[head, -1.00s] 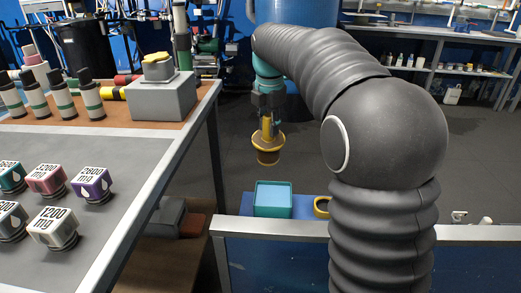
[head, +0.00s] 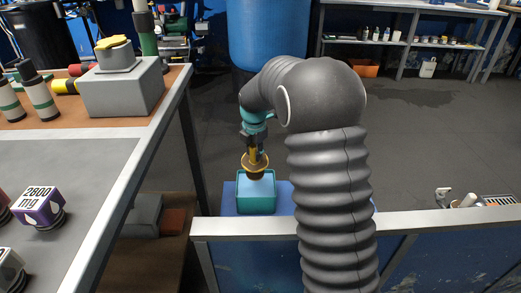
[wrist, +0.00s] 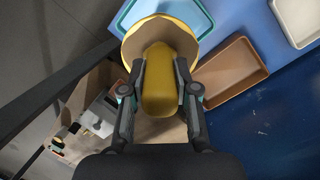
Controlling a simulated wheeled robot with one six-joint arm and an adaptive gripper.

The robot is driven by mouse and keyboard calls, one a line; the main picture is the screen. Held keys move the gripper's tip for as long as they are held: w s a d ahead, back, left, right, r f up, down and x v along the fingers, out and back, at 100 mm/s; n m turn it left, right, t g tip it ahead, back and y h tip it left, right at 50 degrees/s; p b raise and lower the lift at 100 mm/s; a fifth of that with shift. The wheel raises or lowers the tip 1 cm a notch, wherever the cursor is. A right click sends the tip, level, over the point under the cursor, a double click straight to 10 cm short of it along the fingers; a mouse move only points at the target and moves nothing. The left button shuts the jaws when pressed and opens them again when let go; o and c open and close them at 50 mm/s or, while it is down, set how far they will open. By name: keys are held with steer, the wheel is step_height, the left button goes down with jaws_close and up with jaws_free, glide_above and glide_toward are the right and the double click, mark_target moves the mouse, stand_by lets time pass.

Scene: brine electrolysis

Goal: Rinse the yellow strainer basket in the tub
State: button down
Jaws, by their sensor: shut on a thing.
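The yellow strainer basket (head: 254,164) hangs upright from my gripper (head: 254,138). In the wrist view my gripper (wrist: 160,88) is shut on the yellow handle (wrist: 158,75), with the basket's round rim (wrist: 135,40) beyond the fingers. The teal tub (head: 241,203) with pale blue water (head: 256,187) stands on a blue surface. In the head view the basket is over the back part of the tub; whether its bottom touches the water I cannot tell. The tub's rim (wrist: 207,22) shows partly behind the basket in the wrist view.
A brown tray (wrist: 232,72) and a pale tray (wrist: 298,18) lie beside the tub in the wrist view. A metal rail (head: 225,226) runs in front. The workbench (head: 170,110) with a grey block (head: 122,90) stands at left. Open floor lies behind the tub.

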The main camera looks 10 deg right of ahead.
steer(key=shift+w+d+f+b, duration=0.1)
steer(key=shift+w+f+b, duration=0.35)
steer(key=shift+f+b, duration=1.15)
steer(key=shift+w+d+f+b, duration=0.15)
steer(key=shift+w+f+b, duration=0.3)
steer(key=shift+f, duration=2.3)
steer(key=shift+w+d+f+b, duration=0.1)
steer(key=shift+w+f+b, duration=0.3)
steer(key=shift+f+b, duration=1.2)
steer(key=shift+f+p, duration=0.55)
stand_by(1.3)
